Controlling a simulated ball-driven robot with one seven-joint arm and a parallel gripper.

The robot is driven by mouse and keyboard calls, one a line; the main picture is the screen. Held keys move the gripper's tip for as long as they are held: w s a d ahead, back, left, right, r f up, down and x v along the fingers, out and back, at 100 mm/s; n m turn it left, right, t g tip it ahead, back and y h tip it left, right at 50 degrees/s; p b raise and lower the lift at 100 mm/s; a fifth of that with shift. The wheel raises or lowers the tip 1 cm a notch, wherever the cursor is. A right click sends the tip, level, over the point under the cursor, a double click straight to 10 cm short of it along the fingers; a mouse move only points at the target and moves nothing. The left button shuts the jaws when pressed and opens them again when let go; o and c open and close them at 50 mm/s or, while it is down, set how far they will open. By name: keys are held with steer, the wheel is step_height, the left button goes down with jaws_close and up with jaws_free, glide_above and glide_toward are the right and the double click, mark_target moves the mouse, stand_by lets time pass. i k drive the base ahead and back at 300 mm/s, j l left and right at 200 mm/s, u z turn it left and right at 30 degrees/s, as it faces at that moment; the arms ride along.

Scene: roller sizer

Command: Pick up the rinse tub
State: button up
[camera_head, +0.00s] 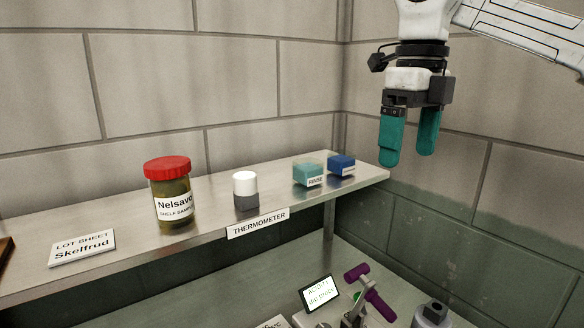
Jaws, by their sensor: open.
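The rinse tub (308,172) is a small teal box with a white label reading "RINSE". It sits on the metal shelf (225,208) toward its right end, just left of a blue box. My gripper (408,157) hangs at the upper right with its two teal fingers pointing down. The fingers are apart and nothing is between them. In the picture the gripper is to the right of the rinse tub and higher, past the shelf's right end.
A blue labelled box (342,164) stands close beside the tub. A white and grey cylinder (245,190) and a red-lidded jar (170,192) stand farther left, near a lot sheet card (82,248). Below are a small screen (319,293) and a purple-handled device (369,290). Block walls stand behind.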

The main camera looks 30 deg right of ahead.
mark_target(308, 173)
steer(key=i, duration=0.85)
